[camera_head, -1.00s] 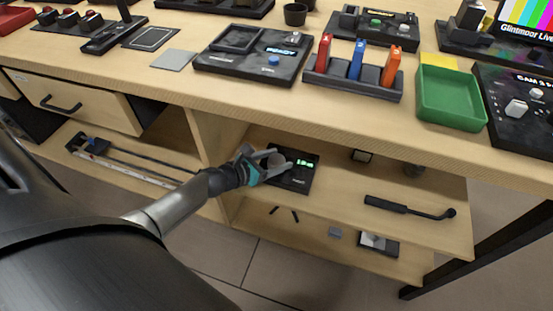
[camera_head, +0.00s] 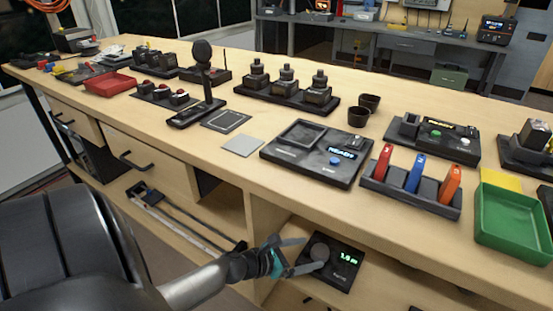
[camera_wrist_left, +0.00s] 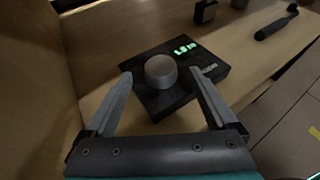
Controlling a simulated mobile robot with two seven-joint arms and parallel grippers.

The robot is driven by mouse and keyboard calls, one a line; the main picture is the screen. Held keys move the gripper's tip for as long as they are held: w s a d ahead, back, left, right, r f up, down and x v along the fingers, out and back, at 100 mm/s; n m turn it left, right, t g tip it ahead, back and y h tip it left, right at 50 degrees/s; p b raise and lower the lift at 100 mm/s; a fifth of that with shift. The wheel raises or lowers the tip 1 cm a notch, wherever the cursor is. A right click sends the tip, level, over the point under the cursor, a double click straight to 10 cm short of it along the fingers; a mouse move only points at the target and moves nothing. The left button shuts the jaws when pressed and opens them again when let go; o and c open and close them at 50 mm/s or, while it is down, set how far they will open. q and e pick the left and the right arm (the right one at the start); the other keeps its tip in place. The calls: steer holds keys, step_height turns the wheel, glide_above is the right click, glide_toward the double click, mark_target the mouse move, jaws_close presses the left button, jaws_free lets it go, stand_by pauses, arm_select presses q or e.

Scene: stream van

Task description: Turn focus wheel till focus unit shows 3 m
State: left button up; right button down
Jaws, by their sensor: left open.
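The focus unit (camera_head: 345,274) is a black box on the shelf under the worktop, with a small green-lit display (camera_head: 347,257). The display starts with 1 and a point; the following digit is too small to read surely. The grey round focus wheel (camera_head: 319,252) stands on the unit; it also shows in the left wrist view (camera_wrist_left: 161,71). My left gripper (camera_head: 313,253) is open, with one finger on each side of the wheel. In the left wrist view the fingers (camera_wrist_left: 165,76) show gaps to the wheel. My right gripper is not in view.
The worktop edge (camera_head: 230,172) runs above the shelf. A wooden divider (camera_head: 265,225) stands left of the unit. On the worktop are a black panel (camera_head: 290,155), a rack of coloured handles (camera_head: 411,195) and a green tray (camera_head: 515,226).

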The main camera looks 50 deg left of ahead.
arm_select(q)
steer(key=p+v, duration=0.2)
steer(key=v, duration=0.7)
steer(key=shift+s+p, duration=0.3)
steer(key=shift+p, duration=0.1)
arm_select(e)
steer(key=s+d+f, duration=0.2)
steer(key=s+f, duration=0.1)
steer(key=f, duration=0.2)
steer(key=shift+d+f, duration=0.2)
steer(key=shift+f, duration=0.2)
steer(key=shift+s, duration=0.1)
